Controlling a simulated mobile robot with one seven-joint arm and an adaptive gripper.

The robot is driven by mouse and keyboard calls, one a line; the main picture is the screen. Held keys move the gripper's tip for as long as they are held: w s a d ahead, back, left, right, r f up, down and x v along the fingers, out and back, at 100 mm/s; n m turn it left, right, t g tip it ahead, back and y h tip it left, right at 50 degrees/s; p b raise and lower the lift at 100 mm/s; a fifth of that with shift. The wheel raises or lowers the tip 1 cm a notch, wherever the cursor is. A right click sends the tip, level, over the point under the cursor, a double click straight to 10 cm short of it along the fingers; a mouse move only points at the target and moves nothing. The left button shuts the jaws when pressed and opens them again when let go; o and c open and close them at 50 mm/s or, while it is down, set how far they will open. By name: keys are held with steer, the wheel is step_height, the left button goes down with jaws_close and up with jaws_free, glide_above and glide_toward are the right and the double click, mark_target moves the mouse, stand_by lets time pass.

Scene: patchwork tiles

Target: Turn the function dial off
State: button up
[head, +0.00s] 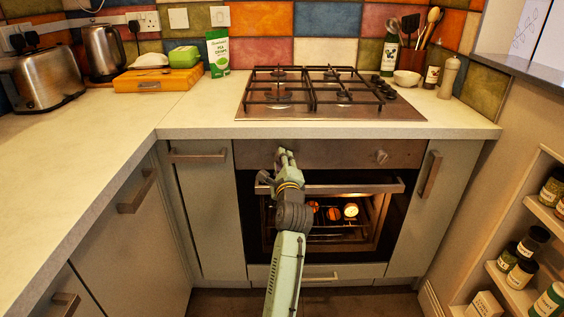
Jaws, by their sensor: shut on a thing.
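The oven's steel control panel (335,152) runs under the worktop. My gripper (284,153) reaches up to the left part of this panel and is shut on the function dial there. The gripper covers that dial, so its pointer and setting cannot be seen. A second dial (381,156) shows uncovered at the right end of the panel. Below the panel, the oven interior (345,222) is lit, with a rack and several round items inside.
The oven handle bar (350,188) runs just below the panel, close to my gripper and arm. The worktop edge (330,132) overhangs above it, with the gas hob (330,108) on top. Cupboards (205,210) stand at the left, an open spice shelf (530,230) at the right.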

steer(key=n+h+p, duration=0.1)
steer(key=n, duration=0.5)
steer(key=n+p, duration=0.1)
steer(key=n, duration=0.6)
steer(key=n+g+h+p, duration=0.1)
steer(key=n+p, duration=0.1)
steer(key=n, duration=0.5)
steer(key=shift+a+r+h, duration=0.25)
steer(key=shift+r+h, duration=0.05)
steer(key=n, duration=0.4)
steer(key=shift+a+n, duration=0.1)
steer(key=shift+n, duration=0.2)
steer(key=n+h, duration=0.1)
steer(key=n, duration=0.3)
steer(key=shift+a+t, duration=0.1)
steer(key=shift+t, duration=0.2)
steer(key=shift+f+n, duration=0.15)
steer(key=shift+n, duration=1.85)
